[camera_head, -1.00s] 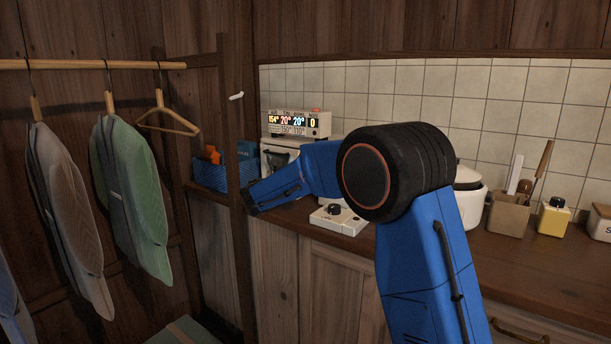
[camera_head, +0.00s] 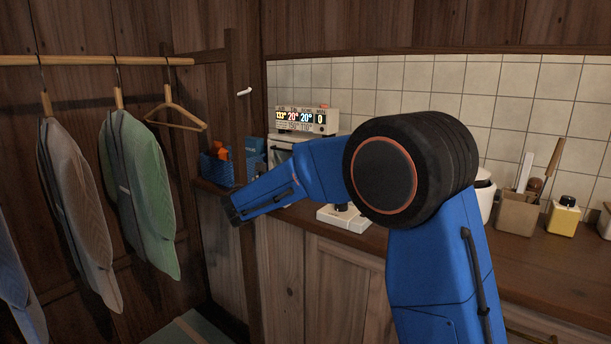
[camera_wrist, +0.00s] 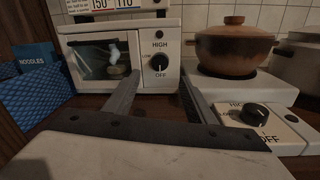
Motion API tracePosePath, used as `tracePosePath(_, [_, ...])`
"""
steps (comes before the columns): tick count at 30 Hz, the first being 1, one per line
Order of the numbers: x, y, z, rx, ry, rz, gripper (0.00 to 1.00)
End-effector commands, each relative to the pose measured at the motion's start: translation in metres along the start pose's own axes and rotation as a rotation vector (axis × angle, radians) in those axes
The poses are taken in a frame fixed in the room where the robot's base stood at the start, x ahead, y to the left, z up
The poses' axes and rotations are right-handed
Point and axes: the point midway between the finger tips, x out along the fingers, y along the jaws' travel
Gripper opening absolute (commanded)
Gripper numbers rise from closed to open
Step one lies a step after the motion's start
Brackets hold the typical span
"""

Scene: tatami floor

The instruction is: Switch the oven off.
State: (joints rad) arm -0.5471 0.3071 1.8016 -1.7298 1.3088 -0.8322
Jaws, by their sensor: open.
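The white oven (camera_wrist: 88,57) stands on the counter in front of my gripper in the wrist view. Its dark glass door is on the left. Its black knob (camera_wrist: 160,62) is on the right, with HIGH above, LOW at the left and OFF below; I cannot tell its setting surely. Part of the oven shows behind my arm in the head view (camera_head: 281,142). My gripper (camera_wrist: 160,80) is open and empty, its two fingers pointing at the oven, apart from the knob, which shows between the fingertips. The fingers are not clear in the head view.
A white burner (camera_wrist: 284,138) with its own HIGH/OFF knob (camera_wrist: 254,114) is close at right, with a brown clay pot (camera_wrist: 233,47) behind. A blue basket (camera_head: 217,170) and a noodles packet (camera_wrist: 37,60) are left. A display box (camera_head: 306,120) sits atop the oven.

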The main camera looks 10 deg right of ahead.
Motion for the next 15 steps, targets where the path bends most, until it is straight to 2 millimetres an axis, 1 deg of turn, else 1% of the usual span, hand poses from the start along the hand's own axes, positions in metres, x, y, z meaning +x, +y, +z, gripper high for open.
tracePosePath(1, [-0.011,0.001,0.000,0.000,0.001,0.004,0.50])
tracePosePath(6, [-0.043,0.001,0.000,0.000,0.001,0.003,0.50])
tracePosePath(10, [-0.061,0.001,-0.001,0.000,0.002,0.002,0.50])
tracePosePath(15, [-0.073,0.000,-0.001,-0.001,0.001,0.001,0.50])
